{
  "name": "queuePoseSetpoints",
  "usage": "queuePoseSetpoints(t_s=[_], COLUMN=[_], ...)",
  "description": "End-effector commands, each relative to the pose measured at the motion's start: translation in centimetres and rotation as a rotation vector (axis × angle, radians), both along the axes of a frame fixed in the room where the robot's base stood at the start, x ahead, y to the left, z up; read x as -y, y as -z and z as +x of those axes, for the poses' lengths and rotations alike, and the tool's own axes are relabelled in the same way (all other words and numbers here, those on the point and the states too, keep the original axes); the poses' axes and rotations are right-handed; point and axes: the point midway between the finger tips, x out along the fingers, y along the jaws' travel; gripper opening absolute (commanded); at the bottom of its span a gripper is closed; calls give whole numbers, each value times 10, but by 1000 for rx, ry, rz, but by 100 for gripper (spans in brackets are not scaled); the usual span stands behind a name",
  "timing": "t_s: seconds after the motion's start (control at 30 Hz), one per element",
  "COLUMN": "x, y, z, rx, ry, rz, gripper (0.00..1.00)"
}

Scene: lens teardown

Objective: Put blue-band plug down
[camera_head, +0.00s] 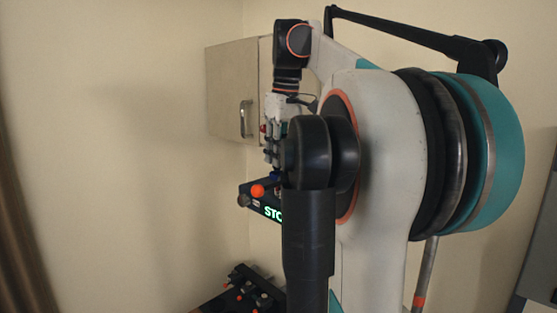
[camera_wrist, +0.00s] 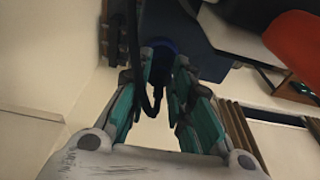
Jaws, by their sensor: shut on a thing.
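My gripper (camera_head: 273,163) points down beside the cabinet in the head view, partly hidden by my own arm. In the wrist view my gripper (camera_wrist: 165,62) has its two teal-and-grey fingers closed in on a dark plug with a blue band (camera_wrist: 161,46). A small blue patch of the plug (camera_head: 276,175) shows below the fingertips in the head view. A dark strip crosses in front of the fingers in the wrist view and hides part of the grip. I cannot tell whether the plug touches anything below it.
A dark unit with lit green lettering (camera_head: 272,212) and an orange knob (camera_head: 257,191) is just below my gripper. A dark rack with several coloured knobs (camera_head: 240,292) is lower down. A pale cabinet (camera_head: 228,85) hangs on the wall behind. The left side shows bare wall.

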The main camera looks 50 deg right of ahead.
Motion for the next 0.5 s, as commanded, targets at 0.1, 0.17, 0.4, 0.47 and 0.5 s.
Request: queuePoseSetpoints(t_s=[0.1, 0.17, 0.4, 0.47, 0.5], x=[0, 0, 0, 0, 0], y=[13, 15, 16, 17, 18], z=[0, 0, 0, 0, 0], rx=[0, 0, 0, 0, 0], ry=[0, 0, 0, 0, 0], rz=[0, 0, 0, 0, 0], gripper=[1, 1, 1, 1, 1])
